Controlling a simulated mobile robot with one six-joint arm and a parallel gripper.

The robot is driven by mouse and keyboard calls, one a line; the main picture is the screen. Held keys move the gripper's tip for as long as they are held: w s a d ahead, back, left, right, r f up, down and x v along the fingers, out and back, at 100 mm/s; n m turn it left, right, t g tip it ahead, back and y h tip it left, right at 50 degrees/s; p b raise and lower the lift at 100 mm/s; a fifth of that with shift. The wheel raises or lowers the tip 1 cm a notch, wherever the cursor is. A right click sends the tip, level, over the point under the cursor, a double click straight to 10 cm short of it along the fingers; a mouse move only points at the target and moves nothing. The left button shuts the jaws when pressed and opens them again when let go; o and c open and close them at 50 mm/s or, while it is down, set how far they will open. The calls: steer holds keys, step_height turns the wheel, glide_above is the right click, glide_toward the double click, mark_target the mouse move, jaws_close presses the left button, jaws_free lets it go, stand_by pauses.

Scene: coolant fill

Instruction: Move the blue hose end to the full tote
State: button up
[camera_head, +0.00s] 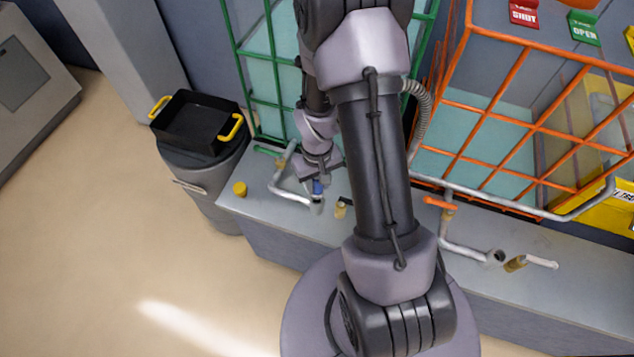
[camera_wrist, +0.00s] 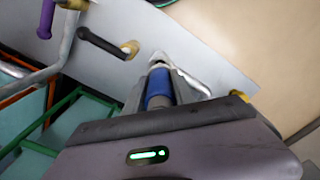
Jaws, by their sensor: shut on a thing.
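My gripper (camera_head: 319,182) is shut on the blue hose end (camera_head: 318,188), low in front of the green-framed tote (camera_head: 262,85). In the wrist view the blue hose end (camera_wrist: 158,88) sits between the fingers of my gripper (camera_wrist: 160,95). Its tip is at the open end of a grey outlet pipe (camera_head: 290,196); I cannot tell whether it is seated there. The green-framed tote shows pale teal liquid high up. The orange-framed tote (camera_head: 480,150) shows teal liquid with its surface lower down. My arm hides part of both totes.
A grey ledge (camera_head: 270,222) runs along the front. It carries a yellow cap (camera_head: 240,188), a brass fitting (camera_head: 342,208), another brass fitting (camera_head: 515,264) and a second outlet pipe (camera_head: 465,247). A black tray (camera_head: 195,125) rests on a grey bin (camera_head: 205,185). The floor at left is clear.

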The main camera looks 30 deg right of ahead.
mark_target(317, 190)
steer(key=shift+f, duration=0.15)
steer(key=shift+f+b, duration=0.35)
steer(key=shift+b, duration=0.1)
steer(key=shift+f+b, duration=1.15)
steer(key=shift+f, duration=0.1)
steer(key=shift+r, duration=0.2)
steer(key=shift+c, duration=0.2)
steer(key=shift+o, duration=0.2)
steer(key=shift+r+p, duration=1.2)
steer(key=shift+r, duration=0.1)
steer(key=shift+f+b, duration=1.5)
steer(key=shift+b, duration=0.1)
steer(key=o, duration=1.1)
